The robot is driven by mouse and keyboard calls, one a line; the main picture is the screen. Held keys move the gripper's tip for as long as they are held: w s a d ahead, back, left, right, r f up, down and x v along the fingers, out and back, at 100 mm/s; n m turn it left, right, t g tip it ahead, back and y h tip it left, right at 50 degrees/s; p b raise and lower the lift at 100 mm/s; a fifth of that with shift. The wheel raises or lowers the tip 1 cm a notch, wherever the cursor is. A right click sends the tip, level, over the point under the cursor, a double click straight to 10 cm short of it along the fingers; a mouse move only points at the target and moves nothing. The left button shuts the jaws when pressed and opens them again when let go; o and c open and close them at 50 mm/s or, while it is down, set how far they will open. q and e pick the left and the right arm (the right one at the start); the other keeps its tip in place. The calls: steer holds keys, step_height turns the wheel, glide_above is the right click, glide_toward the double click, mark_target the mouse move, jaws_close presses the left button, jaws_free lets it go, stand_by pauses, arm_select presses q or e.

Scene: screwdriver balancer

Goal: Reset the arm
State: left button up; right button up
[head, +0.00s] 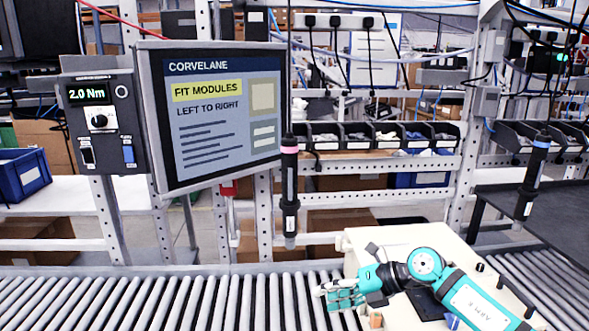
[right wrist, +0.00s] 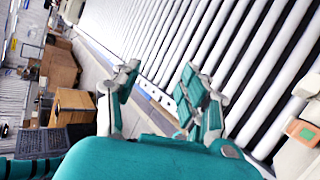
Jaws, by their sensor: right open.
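My right arm comes in from the lower right in the head view. It reaches left across a cream-coloured case (head: 376,237) on the roller conveyor. My right gripper (head: 330,292) is open and empty at the case's left side, over the rollers. In the right wrist view the two teal fingers of the right gripper (right wrist: 158,82) are spread apart with nothing between them. A black screwdriver (head: 289,190) with a pink band hangs upright behind the conveyor. My left gripper is not in view.
Roller conveyor (head: 150,300) runs across the front, bare left of the case. A second, blue-banded screwdriver (head: 533,175) hangs at the right. A screen (head: 222,150) and a control box (head: 101,124) reading 2.0 Nm stand at the left. Part bins (head: 380,137) line the back.

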steer(key=s+a+r+m+t+y, duration=0.3)
steer(key=a+r+m+t+y, duration=0.3)
steer(key=a+r+m+t, duration=0.15)
steer(key=s+d+f+m+t+h, duration=0.2)
steer(key=d+f+m+t+h, duration=0.15)
steer(key=d+m+h, duration=0.55)
steer(key=s+d+f+m+t+h, duration=0.25)
steer(key=d+f+m+h, duration=0.3)
steer(key=m, duration=0.65)
steer(key=s+d+f+m+g+h, duration=0.3)
steer(key=s+d+f+m+g, duration=0.1)
steer(key=s+f, duration=0.35)
steer(key=s+f+m+g, duration=0.1)
steer(key=s+f+g, duration=0.2)
steer(key=s, duration=0.4)
steer(key=s+d+f+m+g, duration=0.1)
steer(key=s+f+g, duration=0.2)
steer(key=s, duration=0.3)
steer(key=s+f+m+g, duration=0.1)
steer(key=s+f+g, duration=0.2)
steer(key=s, duration=0.4)
step_height(320, 180, down, 26)
steer(key=s+g, duration=0.2)
steer(key=s+d+f, duration=0.3)
steer(key=s+f, duration=1.3)
steer(key=f, duration=0.1)
steer(key=shift+s+n+g, duration=0.3)
steer(key=shift+n+g, duration=0.05)
steer(key=shift+g, duration=0.1)
